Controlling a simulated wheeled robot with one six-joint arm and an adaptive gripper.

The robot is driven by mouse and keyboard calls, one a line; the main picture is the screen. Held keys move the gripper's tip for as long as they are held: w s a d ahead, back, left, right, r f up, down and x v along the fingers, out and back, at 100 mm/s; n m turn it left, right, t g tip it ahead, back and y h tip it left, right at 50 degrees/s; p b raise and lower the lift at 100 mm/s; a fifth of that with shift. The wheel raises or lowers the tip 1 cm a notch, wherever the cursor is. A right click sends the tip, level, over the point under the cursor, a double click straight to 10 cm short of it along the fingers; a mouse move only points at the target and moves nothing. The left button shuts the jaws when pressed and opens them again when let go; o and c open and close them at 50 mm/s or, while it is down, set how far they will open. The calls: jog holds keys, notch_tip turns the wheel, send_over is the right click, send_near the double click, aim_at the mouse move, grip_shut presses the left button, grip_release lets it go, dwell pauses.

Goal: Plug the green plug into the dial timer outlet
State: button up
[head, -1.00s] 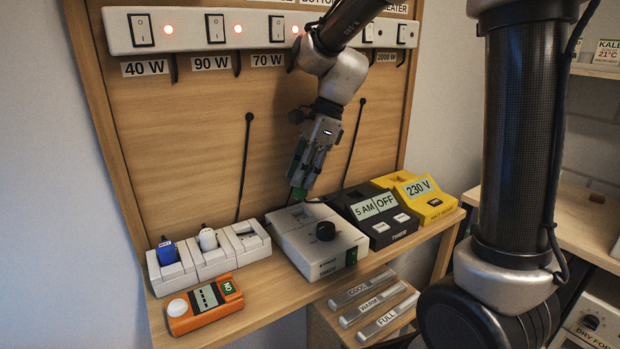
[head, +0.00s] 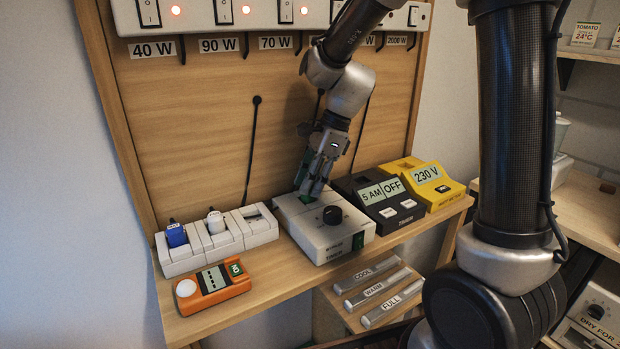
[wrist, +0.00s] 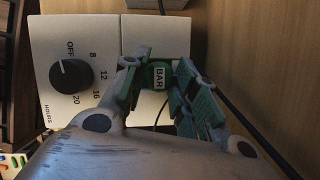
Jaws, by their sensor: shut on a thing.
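The dial timer (head: 335,240) is a white box with a black knob (head: 332,214), standing on the wooden shelf. In the wrist view its dial (wrist: 71,75) has an OFF mark and hour numbers. My gripper (head: 316,188) points down over the back part of the timer. In the wrist view its fingers (wrist: 157,80) are shut on the green plug (wrist: 157,66), which has a BAR label. The plug sits over the timer's upper block, where the outlet is hidden beneath it. I cannot tell whether its pins are in the outlet.
A white socket strip (head: 215,240) with a blue and a white plug stands at left. An orange meter (head: 210,288) lies before it. A black timer (head: 378,205) and yellow meter (head: 428,182) stand close at right. Cords hang along the wooden back panel (head: 215,120).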

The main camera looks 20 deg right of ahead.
jog(key=o, duration=1.1)
jog(key=v, duration=1.2)
